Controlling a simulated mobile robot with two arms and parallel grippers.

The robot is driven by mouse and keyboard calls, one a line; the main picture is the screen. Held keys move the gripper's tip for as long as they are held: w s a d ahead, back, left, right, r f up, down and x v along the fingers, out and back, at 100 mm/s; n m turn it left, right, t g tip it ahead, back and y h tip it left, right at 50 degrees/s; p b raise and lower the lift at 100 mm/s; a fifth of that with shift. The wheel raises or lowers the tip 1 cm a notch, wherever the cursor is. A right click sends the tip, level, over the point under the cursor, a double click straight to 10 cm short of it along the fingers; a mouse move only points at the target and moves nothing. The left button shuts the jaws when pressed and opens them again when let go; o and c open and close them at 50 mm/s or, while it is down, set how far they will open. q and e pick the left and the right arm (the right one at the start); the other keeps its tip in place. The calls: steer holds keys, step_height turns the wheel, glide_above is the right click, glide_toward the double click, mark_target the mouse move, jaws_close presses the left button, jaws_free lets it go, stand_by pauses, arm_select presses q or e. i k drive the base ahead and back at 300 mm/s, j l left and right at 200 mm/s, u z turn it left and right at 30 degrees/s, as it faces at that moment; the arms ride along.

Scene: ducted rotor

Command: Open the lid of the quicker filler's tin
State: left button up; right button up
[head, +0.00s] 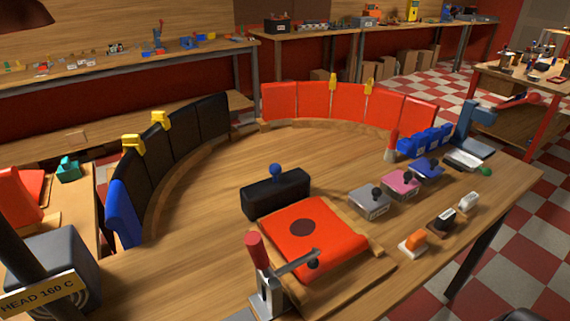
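Three small tins with black knobs on their lids stand in a row on the right of the table: a grey tin (369,203), a pink tin (398,187) and a blue tin (426,171). All three lids look shut. Small labels on their fronts are too small to read, so I cannot tell which tin holds the quicker filler. Neither of my grippers is in view.
A toggle clamp with a red handle (258,260) stands beside an orange panel (315,240) and a black block with a blue knob (275,195). Orange, black and white small items (413,243) lie before the tins. Curved red segments (312,101) stand behind.

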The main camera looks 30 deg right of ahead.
mark_target(404, 183)
steer(key=z, duration=1.75)
steer(key=i+l+u, duration=0.15)
steer(key=u, duration=0.35)
steer(key=l+u, duration=0.45)
